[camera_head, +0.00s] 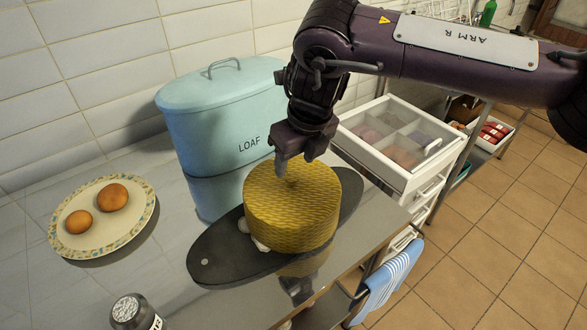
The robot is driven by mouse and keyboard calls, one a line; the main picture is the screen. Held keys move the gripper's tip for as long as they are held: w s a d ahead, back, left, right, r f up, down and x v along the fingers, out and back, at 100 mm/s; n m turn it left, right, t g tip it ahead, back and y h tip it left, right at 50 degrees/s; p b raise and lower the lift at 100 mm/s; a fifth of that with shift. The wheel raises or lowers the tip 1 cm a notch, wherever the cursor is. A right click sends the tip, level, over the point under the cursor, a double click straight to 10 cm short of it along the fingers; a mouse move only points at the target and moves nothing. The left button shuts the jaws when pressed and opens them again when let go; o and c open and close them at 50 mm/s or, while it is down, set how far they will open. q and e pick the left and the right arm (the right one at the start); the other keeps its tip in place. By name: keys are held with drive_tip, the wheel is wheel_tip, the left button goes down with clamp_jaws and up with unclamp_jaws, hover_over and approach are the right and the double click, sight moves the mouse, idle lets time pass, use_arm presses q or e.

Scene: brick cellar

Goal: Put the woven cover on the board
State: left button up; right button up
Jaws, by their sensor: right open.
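The woven cover (290,210) is a round yellow basket-weave dome with a flat top. It sits on the dark oval board (213,262) on the shiny worktop. Something small and whitish shows at the cover's lower left edge, on the board. My right gripper (292,172) comes down from above, with its fingertips at the middle of the cover's top. It is open. My left gripper is not in view.
A blue bin marked LOAF (222,125) stands close behind the board. A plate (75,238) with two brown round items is at the left. A dark jar (135,312) is at the front. A white drawer unit (385,172) stands at the right, near a striped towel (388,283).

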drive_tip(key=v, duration=0.8)
drive_tip(key=shift+s+r, duration=0.1)
